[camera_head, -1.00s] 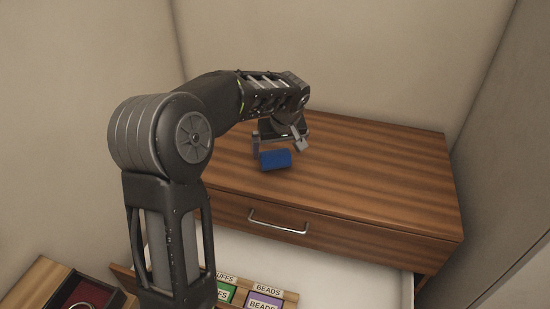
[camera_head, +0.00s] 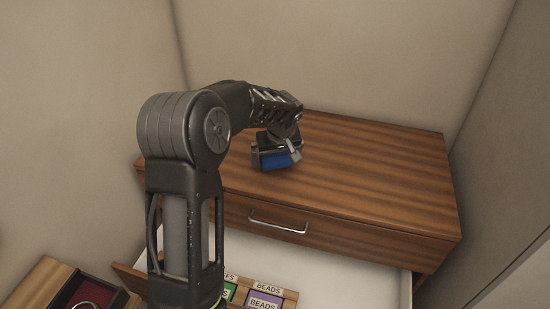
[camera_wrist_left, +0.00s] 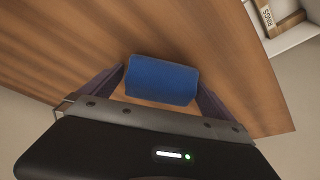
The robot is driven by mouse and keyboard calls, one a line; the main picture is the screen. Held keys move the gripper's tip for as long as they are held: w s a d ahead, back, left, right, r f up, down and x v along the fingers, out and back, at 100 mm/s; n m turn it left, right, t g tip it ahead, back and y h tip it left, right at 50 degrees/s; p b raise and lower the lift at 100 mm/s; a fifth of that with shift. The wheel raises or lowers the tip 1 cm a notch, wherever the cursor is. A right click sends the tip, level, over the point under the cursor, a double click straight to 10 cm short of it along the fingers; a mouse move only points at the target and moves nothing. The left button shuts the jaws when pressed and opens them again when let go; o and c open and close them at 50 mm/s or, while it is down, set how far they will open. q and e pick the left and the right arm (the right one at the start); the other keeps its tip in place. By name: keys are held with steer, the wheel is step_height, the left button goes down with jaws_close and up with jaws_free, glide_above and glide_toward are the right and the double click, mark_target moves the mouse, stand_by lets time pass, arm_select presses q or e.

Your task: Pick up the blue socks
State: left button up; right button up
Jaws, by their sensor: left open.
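The blue socks (camera_head: 277,160) are a small blue bundle on the wooden top of the dresser (camera_head: 370,170). They also show in the left wrist view (camera_wrist_left: 162,80), on the wood grain. My left gripper (camera_head: 274,158) is low over the dresser top with its fingers on either side of the bundle. In the left wrist view the open fingers (camera_wrist_left: 162,88) flank the socks, with a narrow gap at each side. Part of the bundle is hidden by the gripper in the head view. My right gripper is in no view.
A dark red-lined tray (camera_head: 88,294) is at lower left. Walls close in behind; the right of the dresser top is clear.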

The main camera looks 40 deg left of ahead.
arm_select(q)
steer(key=shift+c, duration=0.2)
steer(key=c, duration=1.3)
